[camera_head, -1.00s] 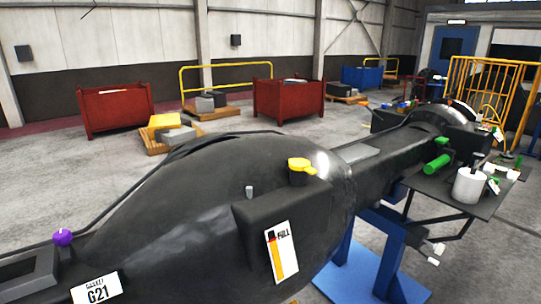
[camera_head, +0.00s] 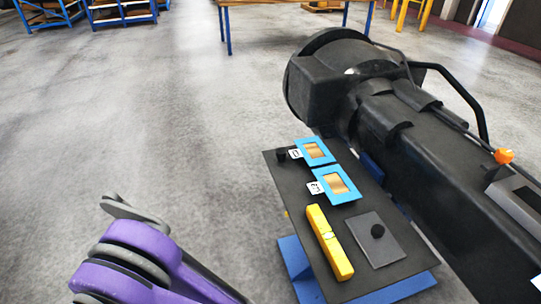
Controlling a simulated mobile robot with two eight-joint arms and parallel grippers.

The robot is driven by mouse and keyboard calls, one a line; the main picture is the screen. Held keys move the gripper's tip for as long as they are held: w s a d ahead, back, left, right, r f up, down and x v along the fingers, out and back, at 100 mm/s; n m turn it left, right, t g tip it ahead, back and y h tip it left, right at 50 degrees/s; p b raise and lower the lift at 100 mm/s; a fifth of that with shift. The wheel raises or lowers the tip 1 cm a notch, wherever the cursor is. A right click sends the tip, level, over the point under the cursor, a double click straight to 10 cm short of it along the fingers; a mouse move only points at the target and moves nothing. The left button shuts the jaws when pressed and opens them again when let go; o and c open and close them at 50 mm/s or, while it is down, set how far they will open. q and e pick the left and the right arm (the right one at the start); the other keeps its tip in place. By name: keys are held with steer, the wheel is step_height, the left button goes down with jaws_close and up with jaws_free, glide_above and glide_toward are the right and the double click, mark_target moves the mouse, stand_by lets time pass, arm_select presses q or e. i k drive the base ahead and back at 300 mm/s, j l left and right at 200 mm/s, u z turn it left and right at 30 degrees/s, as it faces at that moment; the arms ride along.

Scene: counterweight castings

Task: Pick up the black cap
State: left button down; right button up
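Neither of my grippers can be made out. A purple and grey arm part, which looks like mine, is at the lower left, well apart from the shelf.
A yellow level-like bar (camera_head: 329,242) and two blue-framed pieces (camera_head: 315,151) (camera_head: 341,188) lie on the shelf. The large black casting (camera_head: 420,135) with a bent rail runs along its right. An orange knob (camera_head: 504,156) tops the casting. Open floor lies left.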

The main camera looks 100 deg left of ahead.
mark_target(281, 153)
steer(key=u, duration=3.35)
steer(key=z, duration=3.4)
steer(key=u, duration=3.2)
steer(key=k+l, duration=0.05)
steer(key=l, duration=0.05)
